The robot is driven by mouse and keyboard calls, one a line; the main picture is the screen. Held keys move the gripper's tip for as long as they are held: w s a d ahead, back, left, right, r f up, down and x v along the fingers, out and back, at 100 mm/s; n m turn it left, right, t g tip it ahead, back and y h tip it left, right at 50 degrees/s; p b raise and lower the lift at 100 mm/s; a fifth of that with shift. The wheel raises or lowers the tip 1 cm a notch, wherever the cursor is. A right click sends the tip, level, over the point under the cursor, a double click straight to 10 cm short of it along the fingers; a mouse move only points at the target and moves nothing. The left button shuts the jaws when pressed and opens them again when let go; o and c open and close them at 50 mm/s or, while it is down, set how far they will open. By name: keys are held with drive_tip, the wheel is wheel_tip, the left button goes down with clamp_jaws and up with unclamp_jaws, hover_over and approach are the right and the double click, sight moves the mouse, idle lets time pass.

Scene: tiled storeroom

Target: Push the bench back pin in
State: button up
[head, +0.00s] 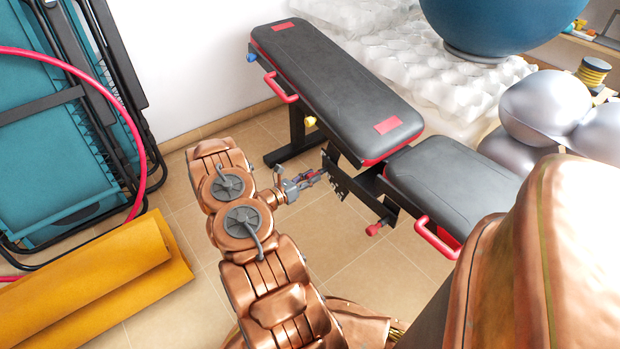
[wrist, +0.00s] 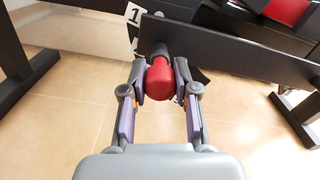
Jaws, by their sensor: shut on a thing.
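The weight bench (head: 340,85) has black pads with red trim and stands at the centre of the head view. Its back pin has a red knob (wrist: 160,79) on a dark collar, set at the black frame bar (wrist: 230,57) under the pads. My gripper (wrist: 159,82) is shut on the red knob, one finger on each side. In the head view my gripper (head: 318,177) reaches the bench frame from the left, and the knob is mostly hidden there. The pin's shaft and hole are hidden behind the knob and collar.
A second red knob (head: 374,229) sits low on the frame, and a yellow knob (head: 310,121) farther back. Red handles (head: 436,238) stick out from the bench. Tiled floor (head: 350,285) is clear in front.

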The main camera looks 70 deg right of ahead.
drive_tip(key=shift+w+r, duration=0.1)
drive_tip(key=shift+w, duration=0.05)
clamp_jaws()
drive_tip(key=shift+a+p, duration=0.2)
drive_tip(key=shift+p, duration=0.3)
drive_tip(key=shift+w+a, duration=0.25)
drive_tip(key=o, duration=1)
unclamp_jaws()
drive_tip(key=shift+s, duration=0.1)
drive_tip(key=shift+o, duration=0.2)
drive_tip(key=v, duration=1.2)
